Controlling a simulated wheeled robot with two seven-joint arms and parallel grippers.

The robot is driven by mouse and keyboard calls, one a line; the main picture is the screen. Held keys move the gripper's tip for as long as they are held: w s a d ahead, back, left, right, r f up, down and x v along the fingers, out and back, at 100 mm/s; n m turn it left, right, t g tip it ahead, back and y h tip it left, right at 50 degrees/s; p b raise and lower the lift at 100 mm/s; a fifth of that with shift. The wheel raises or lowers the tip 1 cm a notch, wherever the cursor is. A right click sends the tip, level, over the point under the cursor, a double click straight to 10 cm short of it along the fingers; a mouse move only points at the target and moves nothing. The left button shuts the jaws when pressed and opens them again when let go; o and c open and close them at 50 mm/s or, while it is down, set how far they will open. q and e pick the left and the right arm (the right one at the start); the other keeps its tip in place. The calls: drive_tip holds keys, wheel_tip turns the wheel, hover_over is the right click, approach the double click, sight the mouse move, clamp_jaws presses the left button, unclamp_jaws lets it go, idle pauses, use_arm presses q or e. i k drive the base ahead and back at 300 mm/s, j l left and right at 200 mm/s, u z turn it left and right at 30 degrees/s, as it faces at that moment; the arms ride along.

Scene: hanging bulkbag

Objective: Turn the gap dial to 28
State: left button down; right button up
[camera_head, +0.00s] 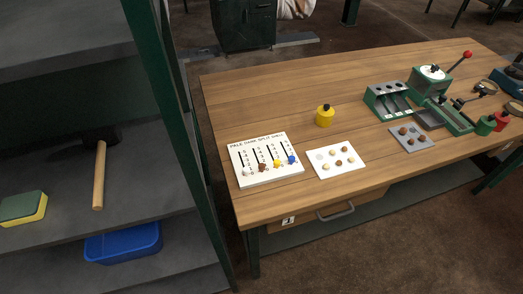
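A green machine (428,82) stands at the back right of the wooden table. A round white dial (434,72) with a dark knob at its centre lies on top of it; this looks like the gap dial. Its marks are too small to read, so I cannot tell its setting. A lever with a red ball (467,54) rises to the right of the dial. Neither of my grippers is in view, and nothing touches the dial.
The wooden table (270,90) holds a white slider board (264,160), a white card with round pieces (335,161), a grey plate with brown pieces (411,138), a yellow pot (324,116) and a green rack (388,101). Dark shelving (80,240) stands left. The table's back left is clear.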

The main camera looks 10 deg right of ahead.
sight(434, 68)
drive_tip(key=z, duration=1.45)
drive_tip(key=i+l, duration=0.15)
drive_tip(key=l, duration=0.2)
